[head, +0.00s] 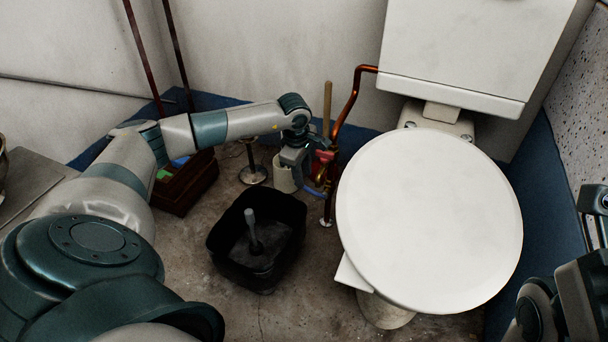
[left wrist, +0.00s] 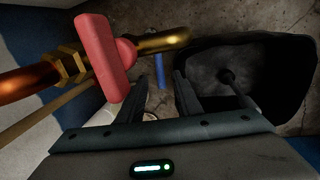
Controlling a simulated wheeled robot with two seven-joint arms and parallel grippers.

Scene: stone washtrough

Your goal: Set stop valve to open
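The stop valve has a red handle (left wrist: 103,60) on a brass body, fed by a copper pipe. In the left wrist view the handle lies crosswise to the pipe. In the head view the valve (head: 326,156) is low beside the toilet, partly hidden by my left gripper. My left gripper (left wrist: 158,92) is open, its two fingers apart with nothing held between them. The handle is just left of the left finger, not between the fingers; I cannot tell whether they touch. Part of my right arm shows at the right edge; its fingers are not clear.
A toilet with a round white lid (head: 430,220) stands right of the valve. A black bin (head: 258,262) holding a grey-handled tool is on the floor. A brown crate (head: 188,183) stands farther left. A copper pipe (head: 350,100) and a wooden stick (head: 327,108) rise near the valve.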

